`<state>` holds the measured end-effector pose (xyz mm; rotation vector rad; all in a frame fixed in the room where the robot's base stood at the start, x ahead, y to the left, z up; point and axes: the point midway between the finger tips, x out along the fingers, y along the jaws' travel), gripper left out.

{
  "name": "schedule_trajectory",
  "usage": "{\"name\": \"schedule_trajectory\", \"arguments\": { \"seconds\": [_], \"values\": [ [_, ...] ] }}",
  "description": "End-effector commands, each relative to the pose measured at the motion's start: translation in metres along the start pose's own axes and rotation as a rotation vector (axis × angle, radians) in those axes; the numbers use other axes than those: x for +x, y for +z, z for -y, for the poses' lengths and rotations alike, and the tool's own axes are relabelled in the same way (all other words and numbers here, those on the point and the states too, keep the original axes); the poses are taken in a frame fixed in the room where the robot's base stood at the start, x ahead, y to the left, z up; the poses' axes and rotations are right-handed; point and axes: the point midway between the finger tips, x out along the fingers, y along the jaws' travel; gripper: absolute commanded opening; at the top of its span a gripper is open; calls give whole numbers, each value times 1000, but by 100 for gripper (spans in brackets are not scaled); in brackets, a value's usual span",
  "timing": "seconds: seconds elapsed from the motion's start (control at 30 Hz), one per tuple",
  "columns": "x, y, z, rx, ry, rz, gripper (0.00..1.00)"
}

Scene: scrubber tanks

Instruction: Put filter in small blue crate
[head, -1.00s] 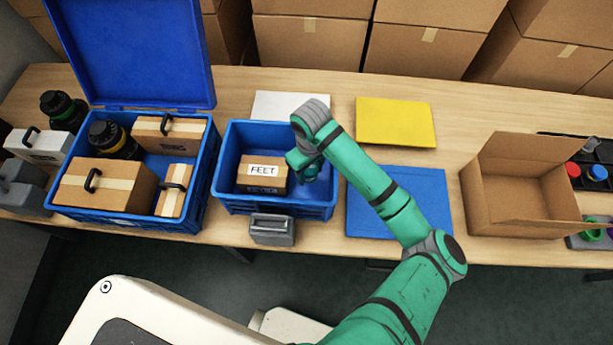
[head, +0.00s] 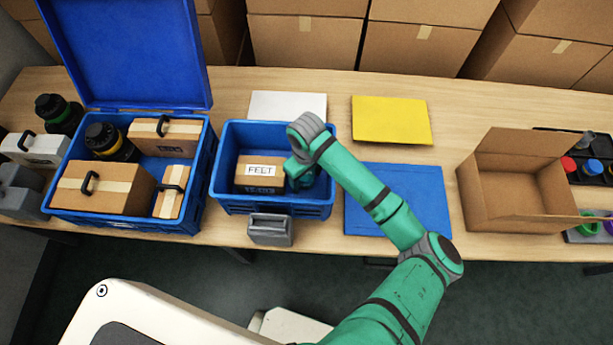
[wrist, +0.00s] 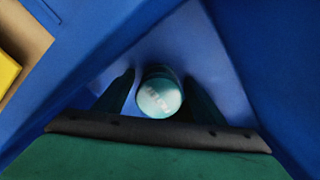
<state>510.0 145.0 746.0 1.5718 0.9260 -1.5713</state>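The small blue crate (head: 275,207) stands open near the front of the table. My gripper (head: 300,178) reaches down into its right part, and its fingers are largely hidden there in the head view. In the wrist view a small teal cylinder with a pale lettered end, which appears to be the filter (wrist: 160,94), lies between the two fingers of my gripper (wrist: 160,85). Blue crate surfaces surround it. The fingers are close to its sides, but I cannot tell if they touch it. The filter is not clear in the head view.
A carton labelled FELT (head: 260,174) fills the left part of the small crate. A large lidded blue crate (head: 125,222) holding boxes stands to the left. A grey case (head: 270,229) sits in front. A blue mat (head: 375,215) and an open carton (head: 505,205) lie right.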

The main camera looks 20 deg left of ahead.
Motion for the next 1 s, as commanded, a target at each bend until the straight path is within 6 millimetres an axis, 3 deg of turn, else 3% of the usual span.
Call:
{"name": "schedule_trajectory", "arguments": {
  "seconds": [0.37, 0.8, 1.0],
  "values": [
    [-10, 0, -1, 2, 1, -1, 64],
    [-92, 0, -1, 1, 2, -2, 64],
    [-116, 0, -1, 2, 1, -1, 64]
  ]
}}
